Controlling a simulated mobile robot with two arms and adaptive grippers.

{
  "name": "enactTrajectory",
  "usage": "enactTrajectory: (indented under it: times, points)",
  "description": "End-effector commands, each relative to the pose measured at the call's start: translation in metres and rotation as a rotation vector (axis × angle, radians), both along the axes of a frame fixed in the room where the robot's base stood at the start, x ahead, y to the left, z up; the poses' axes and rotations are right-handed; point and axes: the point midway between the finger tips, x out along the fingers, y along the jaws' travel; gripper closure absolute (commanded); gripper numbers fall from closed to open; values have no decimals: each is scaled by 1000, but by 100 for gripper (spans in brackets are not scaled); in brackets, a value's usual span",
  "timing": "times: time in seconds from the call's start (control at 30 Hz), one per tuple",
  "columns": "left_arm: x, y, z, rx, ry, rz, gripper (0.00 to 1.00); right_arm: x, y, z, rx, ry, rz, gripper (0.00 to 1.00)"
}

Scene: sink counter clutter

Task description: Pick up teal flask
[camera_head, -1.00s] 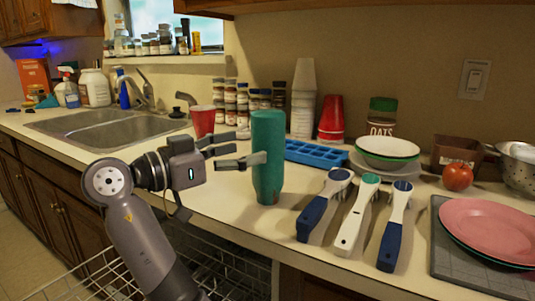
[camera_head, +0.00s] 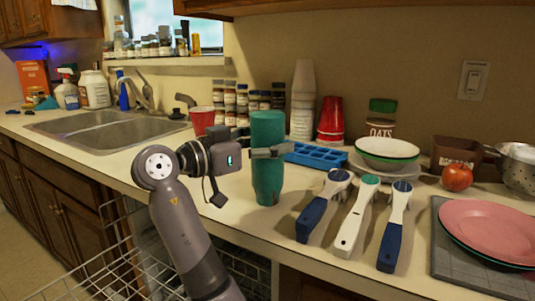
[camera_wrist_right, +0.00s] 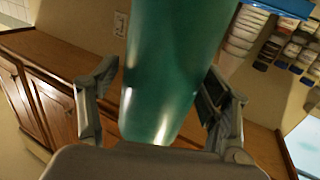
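The teal flask (camera_head: 267,184) stands upright on the counter near its front edge. My right gripper (camera_head: 272,152) is at the flask's upper half, with one finger passing in front of it; the other finger is mostly hidden behind it. In the right wrist view the flask (camera_wrist_right: 168,70) stands between the two fingers of the right gripper (camera_wrist_right: 160,88). A small gap shows at the left finger; whether the right finger touches the flask is hard to tell. My left gripper is not in view.
Three brushes with blue, white and dark blue handles (camera_head: 352,222) lie right of the flask. A blue ice tray (camera_head: 318,156) and stacked bowls (camera_head: 387,150) are behind. A red cup (camera_head: 201,118) and sink (camera_head: 105,135) are to the left. An open dish rack (camera_head: 115,240) is below.

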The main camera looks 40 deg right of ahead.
Motion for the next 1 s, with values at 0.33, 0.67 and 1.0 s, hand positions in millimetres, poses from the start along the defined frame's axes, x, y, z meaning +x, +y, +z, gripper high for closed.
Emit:
enactTrajectory:
  times: [0.33,0.67,1.0]
  points:
    - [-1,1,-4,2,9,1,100,0,0,0,0,0,0,54]
    - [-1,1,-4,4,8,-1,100,0,0,0,0,0,0,76]
    - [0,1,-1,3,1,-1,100,0,0,1,0,-1,0,82]
